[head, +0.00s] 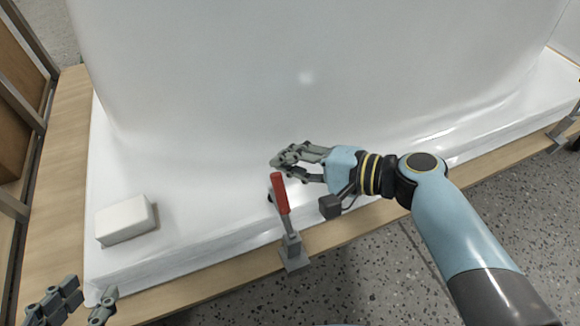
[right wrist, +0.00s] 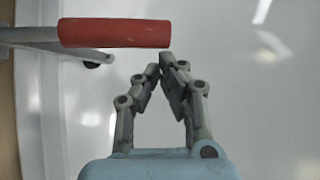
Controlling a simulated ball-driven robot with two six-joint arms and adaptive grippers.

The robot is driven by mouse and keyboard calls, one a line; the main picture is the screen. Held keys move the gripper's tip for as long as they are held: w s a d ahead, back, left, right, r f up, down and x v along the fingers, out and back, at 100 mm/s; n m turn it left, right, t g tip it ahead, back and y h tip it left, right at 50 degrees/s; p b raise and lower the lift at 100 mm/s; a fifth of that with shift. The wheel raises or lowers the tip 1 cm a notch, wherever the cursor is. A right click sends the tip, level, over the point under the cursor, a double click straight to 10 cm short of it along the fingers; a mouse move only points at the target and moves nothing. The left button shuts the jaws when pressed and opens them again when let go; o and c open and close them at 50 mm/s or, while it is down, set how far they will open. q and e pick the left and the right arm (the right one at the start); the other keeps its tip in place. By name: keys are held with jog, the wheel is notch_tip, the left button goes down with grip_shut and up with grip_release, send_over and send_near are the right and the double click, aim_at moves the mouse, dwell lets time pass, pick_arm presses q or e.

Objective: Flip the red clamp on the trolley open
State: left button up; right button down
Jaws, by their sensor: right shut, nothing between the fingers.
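The red clamp's handle (head: 280,195) stands nearly upright, tilted slightly left, above its grey metal base (head: 293,255) on the wooden trolley edge (head: 235,272). In the right wrist view the red handle (right wrist: 115,33) lies across the top left, just beyond the fingertips. My right gripper (head: 277,164) is shut and empty, close behind the top of the handle; its fingertips meet in the right wrist view (right wrist: 163,66). I cannot tell whether they touch the handle. My left gripper (head: 83,296) is at the bottom left, fingers apart and empty, partly cut off by the frame.
The large white bathtub shell (head: 300,90) fills the back and rests on the wooden trolley. A white block (head: 125,220) lies on its flange at the left. Another clamp (head: 565,130) shows at the right edge. Speckled floor (head: 370,270) lies in front.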

pick_arm(q)
jog(key=shift+s, duration=0.25)
pick_arm(e)
jog(key=shift+s+r, duration=0.45)
jog(key=shift+s, duration=0.35)
jog(key=shift+d, duration=0.1)
